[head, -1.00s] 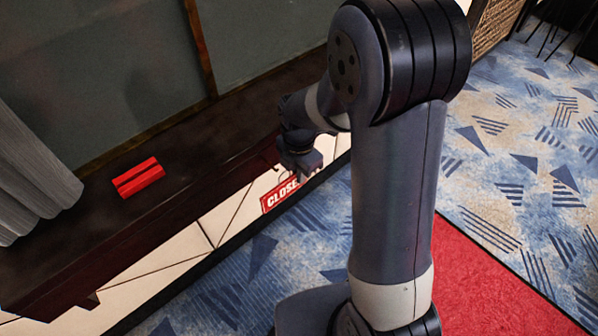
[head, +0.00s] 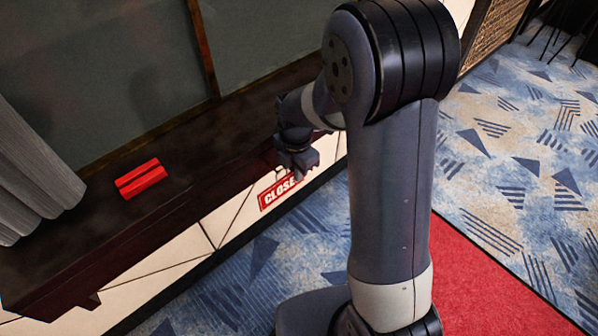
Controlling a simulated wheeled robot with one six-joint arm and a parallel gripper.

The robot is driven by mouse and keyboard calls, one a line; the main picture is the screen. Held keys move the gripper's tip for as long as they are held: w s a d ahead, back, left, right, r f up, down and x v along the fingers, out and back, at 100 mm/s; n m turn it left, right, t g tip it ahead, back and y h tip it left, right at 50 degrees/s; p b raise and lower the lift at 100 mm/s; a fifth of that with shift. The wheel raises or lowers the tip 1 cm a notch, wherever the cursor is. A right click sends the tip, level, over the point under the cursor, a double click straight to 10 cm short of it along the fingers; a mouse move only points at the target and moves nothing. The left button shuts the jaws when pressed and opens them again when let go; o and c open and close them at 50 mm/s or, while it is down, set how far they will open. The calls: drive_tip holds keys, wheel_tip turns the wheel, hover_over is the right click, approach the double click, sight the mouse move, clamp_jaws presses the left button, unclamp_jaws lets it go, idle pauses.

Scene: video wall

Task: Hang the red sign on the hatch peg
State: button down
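A red sign with white letters reading "CLOSE", its right end hidden, (head: 278,196) hangs in front of the white panel below the dark ledge. A thin dark loop rises from its top edge. My gripper (head: 299,170) is just above the sign's upper right part, at the ledge's front edge. Its fingers are small and dark here, so I cannot tell whether they are open or shut on the loop. I cannot make out the hatch peg; it may be behind my gripper.
A red block with a dark groove (head: 140,179) lies on the dark ledge (head: 205,150). A grey curtain (head: 35,175) hangs at the left. Dark glass panels stand behind the ledge. Blue patterned carpet (head: 500,170) and a red carpet (head: 480,280) cover the open floor at right.

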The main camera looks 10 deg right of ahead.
drive_tip(key=shift+w+a, duration=0.45)
drive_tip(key=shift+w, duration=0.2)
drive_tip(key=shift+w+r, duration=0.1)
